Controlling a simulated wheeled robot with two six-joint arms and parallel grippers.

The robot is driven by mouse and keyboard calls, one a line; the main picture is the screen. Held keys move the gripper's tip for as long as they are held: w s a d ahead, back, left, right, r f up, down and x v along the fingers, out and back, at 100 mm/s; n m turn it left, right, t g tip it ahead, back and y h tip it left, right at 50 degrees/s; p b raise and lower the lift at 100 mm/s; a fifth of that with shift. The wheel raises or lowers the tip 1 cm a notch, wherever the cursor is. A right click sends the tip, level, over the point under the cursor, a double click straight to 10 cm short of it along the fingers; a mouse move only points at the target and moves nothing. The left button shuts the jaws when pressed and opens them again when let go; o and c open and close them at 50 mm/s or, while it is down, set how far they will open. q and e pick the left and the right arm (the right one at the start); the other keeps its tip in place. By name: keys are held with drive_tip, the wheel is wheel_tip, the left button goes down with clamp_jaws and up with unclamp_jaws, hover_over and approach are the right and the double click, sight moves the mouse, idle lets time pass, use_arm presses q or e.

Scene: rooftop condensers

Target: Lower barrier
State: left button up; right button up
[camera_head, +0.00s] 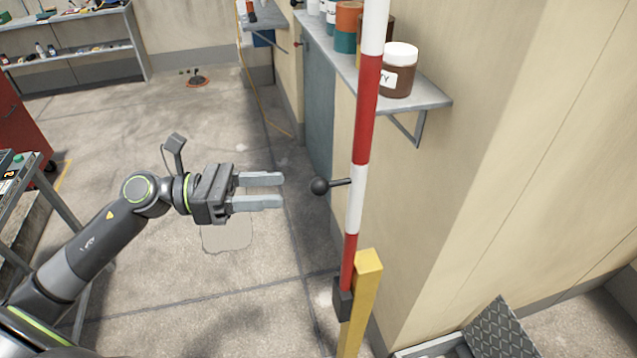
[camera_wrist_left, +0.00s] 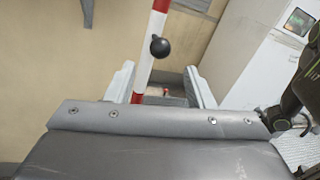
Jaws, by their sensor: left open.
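The barrier (camera_head: 357,199) is a red and white striped pole standing almost upright, its lower end at a yellow post (camera_head: 362,300). A black ball knob (camera_head: 320,186) sticks out from the pole toward the left on a short stem. My left gripper (camera_head: 283,190) is open and empty, its fingers pointing at the knob from the left with a small gap between. In the left wrist view the knob (camera_wrist_left: 160,46) and the barrier (camera_wrist_left: 146,55) show beyond and between the open fingers. My right gripper is in neither view.
A wall shelf (camera_head: 425,97) with jars and cans is close behind the pole. A checker-plate lid (camera_head: 498,330) stands tilted at the bottom right. A metal-framed table (camera_head: 58,195) is at the left. The concrete floor between is mostly clear.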

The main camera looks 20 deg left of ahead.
sight(319, 184)
use_arm(q)
drive_tip(key=shift+p+x, duration=1.65)
drive_tip(key=shift+x, duration=2.65)
drive_tip(key=shift+c, duration=0.4)
clamp_jaws()
